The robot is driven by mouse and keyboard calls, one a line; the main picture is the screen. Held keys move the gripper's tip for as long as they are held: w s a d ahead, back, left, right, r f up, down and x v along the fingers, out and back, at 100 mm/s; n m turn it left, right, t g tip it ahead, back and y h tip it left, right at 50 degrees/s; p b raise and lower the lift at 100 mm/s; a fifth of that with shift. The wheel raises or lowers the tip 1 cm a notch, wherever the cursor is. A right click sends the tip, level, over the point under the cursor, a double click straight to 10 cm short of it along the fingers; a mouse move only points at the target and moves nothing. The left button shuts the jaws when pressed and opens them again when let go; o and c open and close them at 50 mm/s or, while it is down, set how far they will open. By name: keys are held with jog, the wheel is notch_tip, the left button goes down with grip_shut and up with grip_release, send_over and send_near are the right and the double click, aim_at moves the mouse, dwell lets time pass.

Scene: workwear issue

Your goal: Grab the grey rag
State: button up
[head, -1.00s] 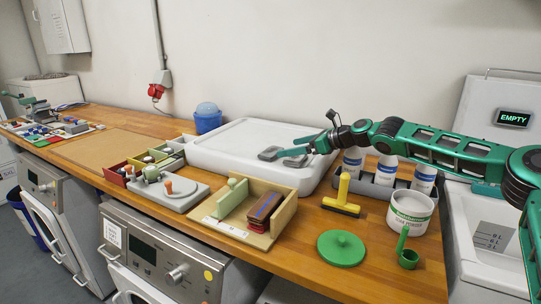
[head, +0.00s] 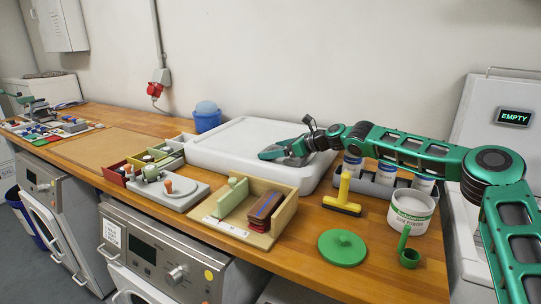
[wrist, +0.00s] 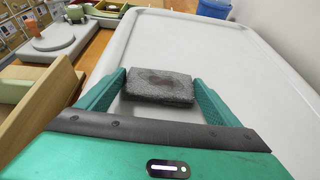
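The grey rag (wrist: 158,88) is a dark, folded block with a darker patch on top. It lies on the large white tray (wrist: 255,85), which also shows in the head view (head: 225,156). My gripper (wrist: 159,75) is low over the tray with its fingers spread, one on each side of the rag. The rag fills nearly all the space between the fingertips; I cannot see a firm squeeze. In the head view my gripper (head: 268,153) reaches in from the right and hides most of the rag.
A tan wooden holder (head: 282,214) stands in front of the tray. A yellow squeegee (head: 343,192), a white tub (head: 411,213) and bottles in a grey rack (head: 377,190) stand to the right. A blue bucket (head: 207,122) is behind the tray. The rest of the tray is clear.

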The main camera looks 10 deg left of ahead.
jog(key=shift+w+d, duration=0.1)
jog(key=shift+d, duration=0.05)
jog(key=c, duration=0.5)
jog(key=shift+o, duration=0.2)
